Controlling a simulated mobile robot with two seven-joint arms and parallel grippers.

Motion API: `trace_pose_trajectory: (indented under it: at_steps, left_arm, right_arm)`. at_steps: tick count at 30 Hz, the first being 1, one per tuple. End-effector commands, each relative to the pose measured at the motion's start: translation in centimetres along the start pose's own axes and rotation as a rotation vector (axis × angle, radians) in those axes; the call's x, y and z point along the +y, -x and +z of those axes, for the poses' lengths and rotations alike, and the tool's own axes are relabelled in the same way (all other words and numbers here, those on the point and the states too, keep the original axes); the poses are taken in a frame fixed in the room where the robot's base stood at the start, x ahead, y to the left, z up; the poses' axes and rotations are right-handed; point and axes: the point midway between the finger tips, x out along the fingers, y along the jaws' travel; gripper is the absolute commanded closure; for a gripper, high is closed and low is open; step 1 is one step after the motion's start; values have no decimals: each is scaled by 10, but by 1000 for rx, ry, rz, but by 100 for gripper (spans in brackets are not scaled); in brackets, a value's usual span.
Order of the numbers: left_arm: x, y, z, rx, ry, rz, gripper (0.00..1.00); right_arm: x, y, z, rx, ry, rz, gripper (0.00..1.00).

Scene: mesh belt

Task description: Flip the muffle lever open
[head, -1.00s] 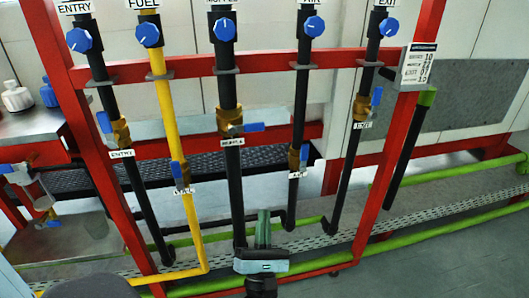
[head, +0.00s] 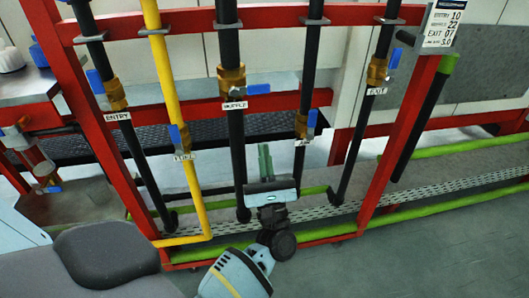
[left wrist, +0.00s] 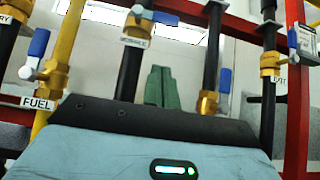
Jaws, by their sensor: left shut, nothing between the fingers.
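The muffle valve (head: 232,78) is a brass body on the middle black pipe, with a MUFFLE label under it. Its blue lever (head: 257,89) sticks out level to the right, across the pipe. The valve and the blue lever (left wrist: 165,18) also show at the top of the left wrist view. My left gripper (head: 264,148) points up, its green fingers shut and empty. It is below and slightly right of the lever, apart from it. The fingers (left wrist: 159,76) show between the muffle and AIR pipes in the wrist view. My right gripper is not in view.
The yellow FUEL pipe (head: 168,95) and ENTRY valve (head: 115,92) stand left. The AIR valve (head: 303,124) and EXIT valve (head: 377,72) stand right. A red frame (head: 180,22) carries the pipes. A number board (head: 441,24) hangs at upper right. Floor at lower right is clear.

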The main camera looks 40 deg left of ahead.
Motion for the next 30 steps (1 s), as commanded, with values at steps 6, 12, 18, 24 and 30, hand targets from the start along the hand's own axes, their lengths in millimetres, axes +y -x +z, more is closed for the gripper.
trace_pose_trajectory:
  at_steps: [6,12,18,24,30]
  left_arm:
    - [0,-44,2,-3,2,3,100]
    - [0,-78,6,-2,2,3,100]
    - [0,-94,23,0,1,1,100]
    - [0,-99,28,1,-1,0,100]
    - [0,-98,28,2,-2,0,100]
  right_arm:
    - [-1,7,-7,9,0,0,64]
    - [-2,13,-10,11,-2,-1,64]
    - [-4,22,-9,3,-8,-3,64]
    - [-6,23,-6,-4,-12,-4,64]
    - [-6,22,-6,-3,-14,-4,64]
